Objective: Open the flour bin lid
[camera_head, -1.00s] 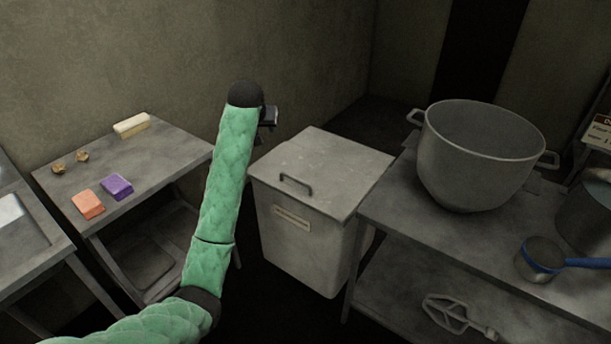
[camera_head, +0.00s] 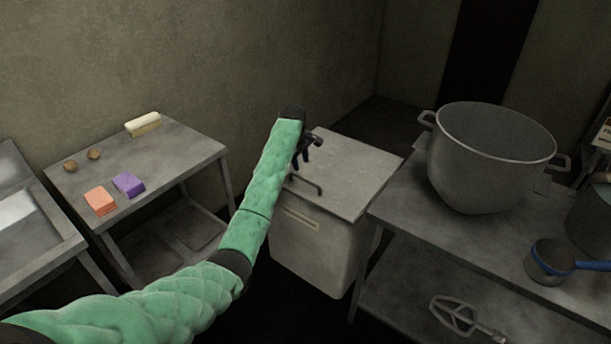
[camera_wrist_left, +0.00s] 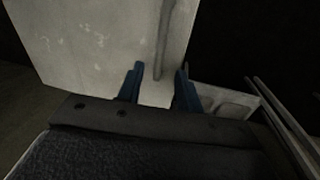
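The flour bin (camera_head: 312,255) stands in the middle of the head view, with a label on its front. My left gripper (camera_head: 302,160) is above the lid, close to the handle; the arm covers the lid's left part. In the left wrist view, the two blue fingers (camera_wrist_left: 158,86) are apart with nothing between their tips. My right gripper is not in view.
A metal table (camera_head: 400,218) with a large mixing bowl (camera_head: 487,165) and a blue-handled pan (camera_head: 550,262) stands right of the bin. A side table (camera_head: 190,150) at left holds an orange block (camera_head: 101,201), a purple block (camera_head: 128,184) and a butter-like block (camera_head: 142,124).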

